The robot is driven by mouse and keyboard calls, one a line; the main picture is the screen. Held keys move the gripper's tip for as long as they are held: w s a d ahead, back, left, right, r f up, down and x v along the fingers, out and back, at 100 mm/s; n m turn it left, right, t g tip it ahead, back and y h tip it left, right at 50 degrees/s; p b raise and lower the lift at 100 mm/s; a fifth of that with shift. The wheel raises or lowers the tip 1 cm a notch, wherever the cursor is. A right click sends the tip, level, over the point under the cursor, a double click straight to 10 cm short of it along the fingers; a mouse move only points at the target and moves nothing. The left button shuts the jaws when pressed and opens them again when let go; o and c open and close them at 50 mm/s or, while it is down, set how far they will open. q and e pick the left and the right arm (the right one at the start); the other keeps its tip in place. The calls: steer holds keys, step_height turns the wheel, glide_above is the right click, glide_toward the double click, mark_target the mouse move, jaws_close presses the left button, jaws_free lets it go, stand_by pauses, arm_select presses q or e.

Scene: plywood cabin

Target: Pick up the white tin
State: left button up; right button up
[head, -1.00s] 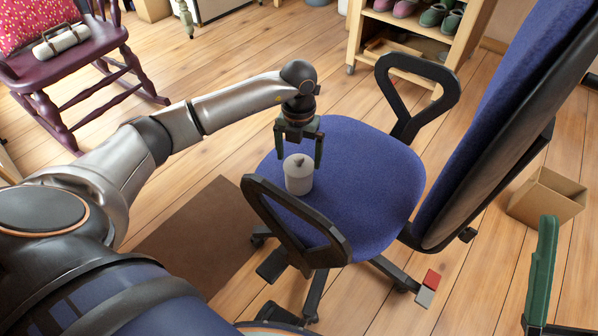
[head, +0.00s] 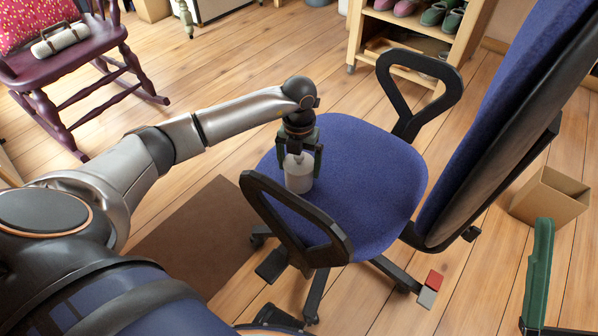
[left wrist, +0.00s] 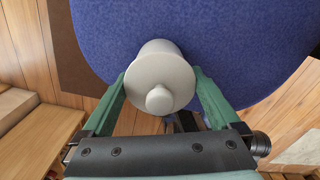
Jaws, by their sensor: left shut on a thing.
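The white tin (head: 299,178), a short round canister with a knobbed lid, is upright at the left part of the blue office chair's seat (head: 370,175). It appears to rest on the seat. My left gripper (head: 303,166) comes from above, with its green fingers on either side of the tin, shut on it. In the left wrist view the tin (left wrist: 160,72) lies between both fingertips, its lid knob facing the camera. Of my right gripper (head: 541,272) only a green finger shows at the lower right; its opening cannot be judged.
The chair's near armrest (head: 298,222) stands close to the tin, and its far armrest (head: 450,92) and tall backrest (head: 500,130) rise beyond. A cardboard box (head: 550,197) and small red and grey blocks (head: 431,286) lie on the floor. A purple rocking chair (head: 75,65) stands at upper left.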

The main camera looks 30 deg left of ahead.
arm_select(q)
steer(key=shift+c, duration=1)
